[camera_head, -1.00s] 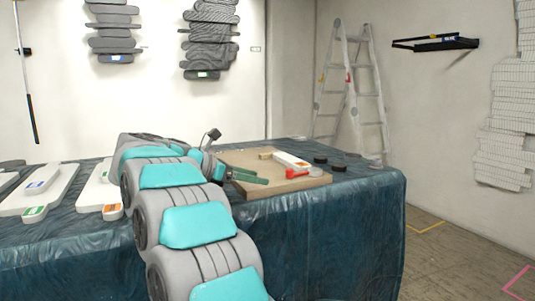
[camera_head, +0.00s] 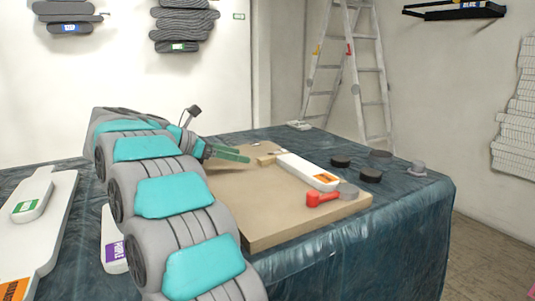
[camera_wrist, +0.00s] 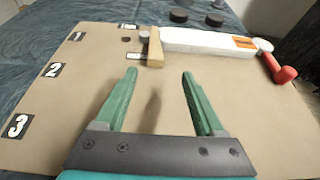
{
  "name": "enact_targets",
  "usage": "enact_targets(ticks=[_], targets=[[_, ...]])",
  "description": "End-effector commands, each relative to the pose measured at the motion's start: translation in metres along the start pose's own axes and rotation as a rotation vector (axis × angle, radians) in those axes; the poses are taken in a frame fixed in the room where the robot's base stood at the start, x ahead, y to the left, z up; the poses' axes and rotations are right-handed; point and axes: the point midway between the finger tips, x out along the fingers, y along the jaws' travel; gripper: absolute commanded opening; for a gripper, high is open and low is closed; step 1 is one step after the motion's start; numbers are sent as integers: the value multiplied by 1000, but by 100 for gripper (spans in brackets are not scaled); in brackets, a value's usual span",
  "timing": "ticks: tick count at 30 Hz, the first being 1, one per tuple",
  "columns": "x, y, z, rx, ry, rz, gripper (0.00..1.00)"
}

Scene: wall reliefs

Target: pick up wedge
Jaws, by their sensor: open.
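A small tan wooden block, which looks like the wedge (camera_head: 265,160), lies on the brown board (camera_head: 262,222) beside the left end of a white block with an orange label. In the wrist view the wedge (camera_wrist: 155,48) stands just beyond my fingertips, roughly in line with the gap between them. My gripper (camera_wrist: 159,74) has two green fingers spread apart with nothing between them. In the head view my gripper (camera_head: 232,154) is over the far left part of the board, left of the wedge. I cannot tell its exact height.
The white block (camera_head: 305,170) and a red handled tool (camera_head: 322,198) lie right of the wedge. Dark round discs (camera_head: 370,175) sit on the blue tablecloth (camera_head: 405,205). Numbered labels (camera_wrist: 52,70) run along the board's left side. The board's near middle is clear.

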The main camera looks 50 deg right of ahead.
Motion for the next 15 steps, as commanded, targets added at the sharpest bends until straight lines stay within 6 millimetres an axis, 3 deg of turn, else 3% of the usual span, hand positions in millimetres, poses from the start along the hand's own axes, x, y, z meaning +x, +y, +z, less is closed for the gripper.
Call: enact_targets(ticks=[15], targets=[[46,4,3,0,-2,-5,71]])
